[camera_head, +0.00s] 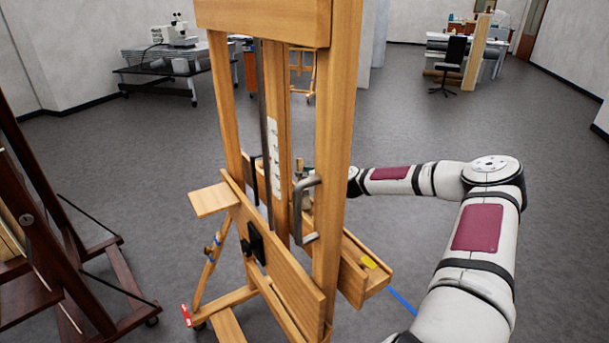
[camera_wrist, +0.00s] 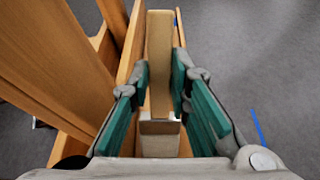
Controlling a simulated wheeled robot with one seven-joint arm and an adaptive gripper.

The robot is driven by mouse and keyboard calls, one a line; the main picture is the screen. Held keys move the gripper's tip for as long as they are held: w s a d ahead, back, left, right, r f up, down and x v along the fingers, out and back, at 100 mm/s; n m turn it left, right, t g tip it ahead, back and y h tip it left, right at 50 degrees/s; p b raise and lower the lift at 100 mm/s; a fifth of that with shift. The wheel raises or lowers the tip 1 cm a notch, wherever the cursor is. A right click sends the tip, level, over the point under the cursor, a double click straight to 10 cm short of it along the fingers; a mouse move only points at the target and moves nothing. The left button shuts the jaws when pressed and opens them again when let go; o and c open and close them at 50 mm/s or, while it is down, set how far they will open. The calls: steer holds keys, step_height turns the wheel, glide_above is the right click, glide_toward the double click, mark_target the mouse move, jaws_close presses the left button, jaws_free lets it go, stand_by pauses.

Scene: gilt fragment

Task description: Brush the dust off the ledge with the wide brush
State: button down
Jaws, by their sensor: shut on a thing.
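In the wrist view my gripper (camera_wrist: 160,82) is shut, its teal-padded fingers on either side of a tan, wide, flat piece that I take for the wide brush (camera_wrist: 160,50). A paler block (camera_wrist: 158,128) shows below it, between the fingers. The brush is over or beside the wooden ledge (camera_wrist: 129,45); I cannot tell whether they touch. In the head view the ledge (camera_head: 352,288) juts out behind the easel to the right, with a small yellow thing (camera_head: 369,262) near its end. The easel mostly hides my gripper there. I cannot make out dust.
The wooden easel (camera_head: 336,130) stands between the head camera and my gripper, with a metal handle (camera_head: 311,180) on it. A dark wooden easel (camera_head: 50,225) stands at the left. Blue tape (camera_head: 402,300) lies on the floor. Grey floor is free to the right and behind.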

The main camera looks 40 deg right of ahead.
steer(key=shift+f, duration=0.15)
steer(key=s+p, duration=0.2)
steer(key=s, duration=0.2)
steer(key=shift+a+p, duration=0.15)
steer(key=shift+p, duration=0.2)
stand_by(0.3)
steer(key=w, duration=0.1)
steer(key=w+d+b, duration=0.2)
steer(key=w, duration=0.1)
stand_by(0.9)
steer(key=shift+s, duration=0.1)
